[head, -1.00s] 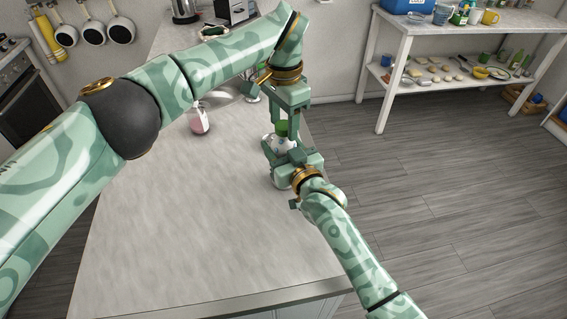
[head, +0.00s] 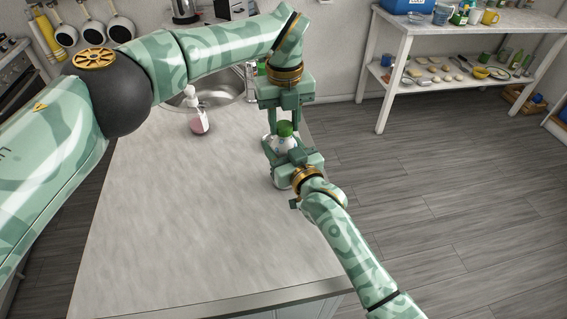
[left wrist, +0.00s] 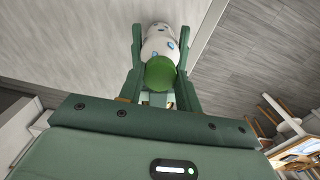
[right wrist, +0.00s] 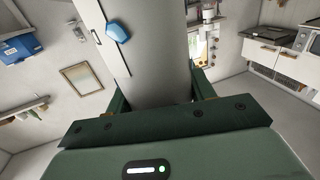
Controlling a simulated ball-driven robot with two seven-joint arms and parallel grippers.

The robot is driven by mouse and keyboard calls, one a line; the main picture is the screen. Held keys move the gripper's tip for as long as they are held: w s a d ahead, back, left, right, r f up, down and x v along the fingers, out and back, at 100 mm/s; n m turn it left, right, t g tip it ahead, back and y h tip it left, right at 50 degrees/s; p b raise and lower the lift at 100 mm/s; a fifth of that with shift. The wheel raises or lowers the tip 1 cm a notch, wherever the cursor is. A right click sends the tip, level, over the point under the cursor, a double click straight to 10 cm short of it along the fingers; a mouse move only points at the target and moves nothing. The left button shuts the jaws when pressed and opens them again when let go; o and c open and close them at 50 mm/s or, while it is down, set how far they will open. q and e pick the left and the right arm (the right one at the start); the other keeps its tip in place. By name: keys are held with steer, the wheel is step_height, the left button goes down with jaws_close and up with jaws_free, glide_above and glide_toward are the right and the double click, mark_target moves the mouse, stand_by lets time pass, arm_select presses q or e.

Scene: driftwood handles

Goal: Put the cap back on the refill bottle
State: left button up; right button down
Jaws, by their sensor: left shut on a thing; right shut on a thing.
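The refill bottle (head: 283,145) is white with blue marks and stands upright near the counter's right edge. My right gripper (head: 291,162) is shut around its body. The bottle fills the middle of the right wrist view (right wrist: 155,50). The green cap (head: 285,129) is at the bottle's top. My left gripper (head: 282,122) comes down from above and is shut on the cap. In the left wrist view the cap (left wrist: 160,73) sits between the fingers, in line with the bottle (left wrist: 160,42). I cannot tell whether the cap is seated on the neck.
A pump bottle with pink liquid (head: 198,112) stands on the counter (head: 190,210) to the left, before the sink (head: 218,88). The counter's front half is clear. A white shelf (head: 450,95) with dishes and food stands apart at the back right.

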arm_select(q)
steer(key=m, duration=0.6)
steer(key=shift+w+a+r+m, duration=0.1)
steer(key=shift+w+a+m, duration=0.1)
steer(key=shift+w+m, duration=0.1)
arm_select(e)
steer(key=shift+s+a, duration=0.1)
arm_select(q)
steer(key=m, duration=1.2)
steer(key=shift+m, duration=0.4)
steer(key=m, duration=0.6)
steer(key=shift+s, duration=0.1)
steer(key=o, duration=0.8)
steer(key=shift+d, duration=0.1)
steer(key=shift+o, duration=1.4)
steer(key=shift+s, duration=0.1)
steer(key=shift+s+r, duration=0.1)
steer(key=shift+r, duration=2.05)
